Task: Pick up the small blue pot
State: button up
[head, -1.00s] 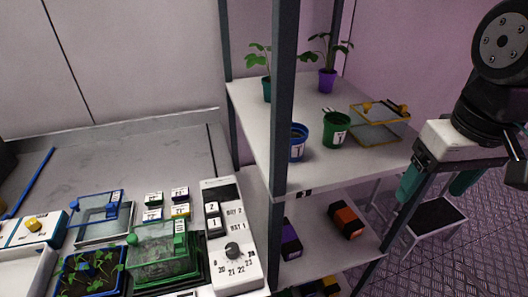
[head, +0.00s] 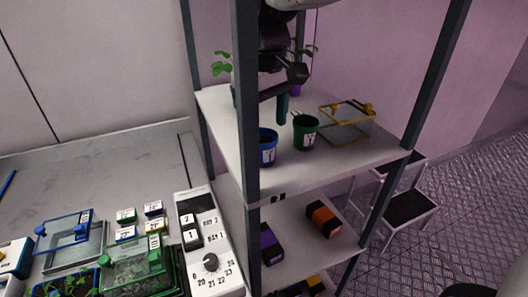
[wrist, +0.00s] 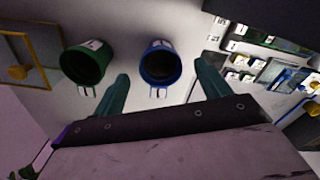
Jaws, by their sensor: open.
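The small blue pot (head: 268,152) stands upright on the upper rack shelf with a white label on its front. The rack's front post hides part of its left side in the head view. In the wrist view the blue pot (wrist: 160,66) shows its open top, between the two teal fingers. My gripper (head: 281,112) is open and empty, above and behind the pot in the head view. Its fingers (wrist: 162,74) are apart on either side of the pot in the wrist view; whether they touch it I cannot tell.
A green pot (head: 305,137) stands close to the right of the blue pot. A yellow-framed clear box (head: 345,127) lies farther right on the shelf (head: 215,120). Plants stand at the back. The front post (head: 247,90) is near the blue pot. A counter with trays lies left.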

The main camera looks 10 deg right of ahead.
aim_at(265, 137)
jog(key=shift+f, duration=1.95)
jog(key=c, duration=1.1)
jog(key=shift+o, duration=0.2)
jog(key=shift+r, duration=0.1)
